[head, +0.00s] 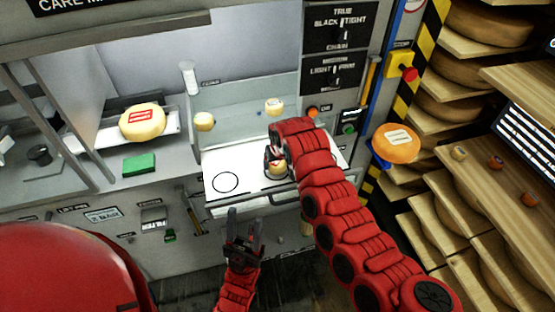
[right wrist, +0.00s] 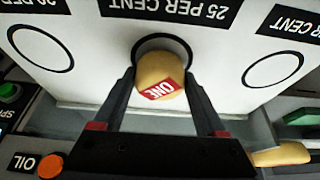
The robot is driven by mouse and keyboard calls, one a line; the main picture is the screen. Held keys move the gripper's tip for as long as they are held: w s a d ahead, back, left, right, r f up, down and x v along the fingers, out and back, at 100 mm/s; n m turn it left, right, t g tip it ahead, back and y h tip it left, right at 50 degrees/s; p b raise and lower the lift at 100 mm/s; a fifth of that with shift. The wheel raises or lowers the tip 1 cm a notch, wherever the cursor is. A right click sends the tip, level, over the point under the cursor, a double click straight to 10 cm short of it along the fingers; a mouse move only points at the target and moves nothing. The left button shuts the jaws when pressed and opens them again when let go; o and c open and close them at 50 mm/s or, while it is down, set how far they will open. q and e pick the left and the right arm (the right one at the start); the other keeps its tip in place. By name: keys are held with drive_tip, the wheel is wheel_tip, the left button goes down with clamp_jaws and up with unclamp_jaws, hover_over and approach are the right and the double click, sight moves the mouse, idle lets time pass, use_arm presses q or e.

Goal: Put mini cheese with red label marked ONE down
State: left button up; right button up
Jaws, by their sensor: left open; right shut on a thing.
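The mini cheese (right wrist: 158,72) is small and yellow, with a red label reading ONE. In the right wrist view it sits between the fingers of my right gripper (right wrist: 160,92), at the black circle marked 25 PER CENT on the white board (right wrist: 95,80). I cannot tell whether it touches the board. In the head view the mini cheese (head: 276,170) shows under my right gripper (head: 274,158), over a circle on the white board (head: 245,190). My left gripper (head: 244,228) is open and empty, below and in front of the board.
A larger cheese with a red label (head: 142,122) lies on a scale-like tray at left, above a green block (head: 140,163). Two small cheeses (head: 204,121) (head: 274,106) stand behind the board. An orange cheese (head: 396,143) is at right, near shelves of wheels (head: 486,25). The board's left circle (head: 225,182) is empty.

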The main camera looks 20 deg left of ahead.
drive_tip(key=shift+s+f, duration=0.1)
drive_tip(key=shift+f, duration=0.15)
drive_tip(key=shift+r, duration=0.1)
drive_tip(key=o, duration=1.4)
drive_tip(key=shift+f, duration=0.2)
drive_tip(key=shift+r, duration=0.2)
drive_tip(key=shift+s+r+b, duration=0.1)
drive_tip(key=shift+r+b, duration=0.2)
drive_tip(key=shift+b, duration=0.2)
drive_tip(key=b+v, duration=0.4)
drive_tip(key=v, duration=0.7)
drive_tip(key=shift+s+d+b, duration=0.15)
drive_tip(key=shift+d+b, duration=0.05)
drive_tip(key=shift+b, duration=0.2)
